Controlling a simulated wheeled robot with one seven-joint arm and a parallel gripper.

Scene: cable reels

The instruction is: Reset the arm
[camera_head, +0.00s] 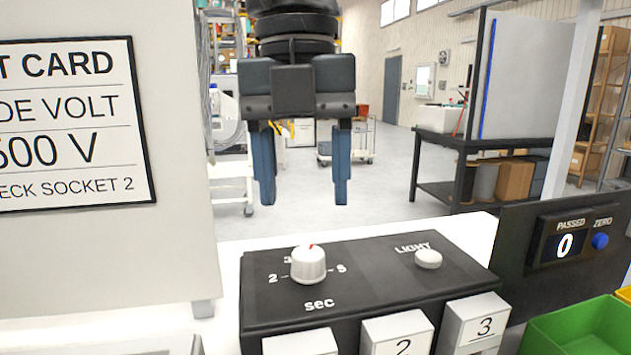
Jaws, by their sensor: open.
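My gripper (303,190) hangs fingers-down at the upper middle of the head view. Its two blue fingers are apart with nothing between them. It is above and apart from the black control box (378,267). The box carries a white dial (309,264) marked with numbers and "sec", with a red mark at its top, and a white button (428,259) under the word LIGHT.
White blocks numbered 2 (398,336) and 3 (476,322) sit at the box's front. A test card (75,125) hangs at left. A counter panel (565,243) reads 0 beside a blue ZERO button (600,241). A green bin (578,330) stands at lower right.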

